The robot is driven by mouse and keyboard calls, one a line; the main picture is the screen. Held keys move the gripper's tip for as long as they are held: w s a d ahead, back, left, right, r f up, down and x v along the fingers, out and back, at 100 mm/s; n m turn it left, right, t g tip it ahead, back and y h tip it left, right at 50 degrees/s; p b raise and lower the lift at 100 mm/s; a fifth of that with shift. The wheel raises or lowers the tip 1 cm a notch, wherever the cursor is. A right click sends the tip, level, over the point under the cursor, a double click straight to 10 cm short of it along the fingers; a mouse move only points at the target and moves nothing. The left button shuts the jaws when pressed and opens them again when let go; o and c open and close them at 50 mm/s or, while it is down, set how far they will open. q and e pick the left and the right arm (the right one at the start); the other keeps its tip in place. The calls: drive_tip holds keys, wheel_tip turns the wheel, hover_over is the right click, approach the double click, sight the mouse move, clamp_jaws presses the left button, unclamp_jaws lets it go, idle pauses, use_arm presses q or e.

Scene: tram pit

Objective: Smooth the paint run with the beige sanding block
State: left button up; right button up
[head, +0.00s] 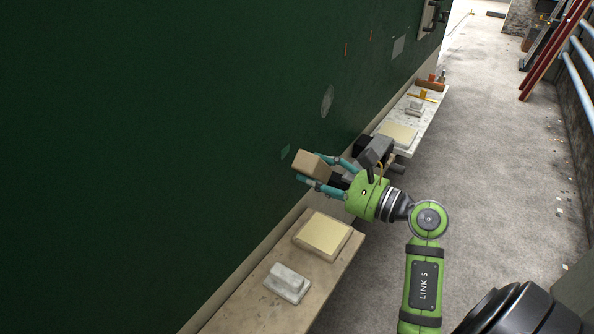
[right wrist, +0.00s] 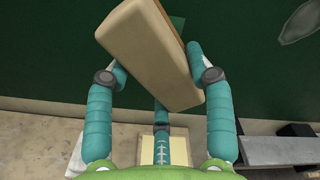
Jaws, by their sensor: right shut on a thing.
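My right gripper (head: 310,167) is shut on the beige sanding block (head: 309,165) and holds it up in front of the dark green panel (head: 180,120). In the right wrist view the block (right wrist: 150,50) sits tilted between the teal fingers. A small teal-green patch (head: 285,152) is on the panel just left of the block; it shows partly behind the block in the right wrist view (right wrist: 178,23). Higher up are a grey oval mark (head: 327,101) and thin orange streaks (head: 346,49). I cannot tell for certain which mark is the paint run. My left gripper is out of view.
Below, a bench (head: 265,318) bears a tray with a pale yellow pad (head: 324,234) and a grey-white block (head: 288,282). A farther white bench (head: 425,122) holds another yellow pad and several tools. Grey floor (head: 490,160) is open to the right; blue rails edge it.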

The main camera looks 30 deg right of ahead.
drive_tip(key=shift+s+d, duration=0.1)
drive_tip(key=shift+d, duration=0.05)
drive_tip(key=shift+s, duration=0.25)
drive_tip(key=shift+f+b, duration=0.15)
drive_tip(key=shift+b, duration=0.25)
drive_tip(key=shift+w, duration=0.2)
drive_tip(key=x, duration=0.2)
drive_tip(key=shift+w, duration=0.3)
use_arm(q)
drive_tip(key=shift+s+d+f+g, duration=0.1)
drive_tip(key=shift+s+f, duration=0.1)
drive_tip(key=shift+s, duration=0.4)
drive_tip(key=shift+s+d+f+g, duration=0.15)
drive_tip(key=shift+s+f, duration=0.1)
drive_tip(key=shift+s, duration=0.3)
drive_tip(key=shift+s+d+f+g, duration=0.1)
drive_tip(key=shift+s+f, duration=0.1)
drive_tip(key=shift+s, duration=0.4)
use_arm(e)
drive_tip(key=shift+x, duration=0.95)
drive_tip(key=shift+c, duration=0.2)
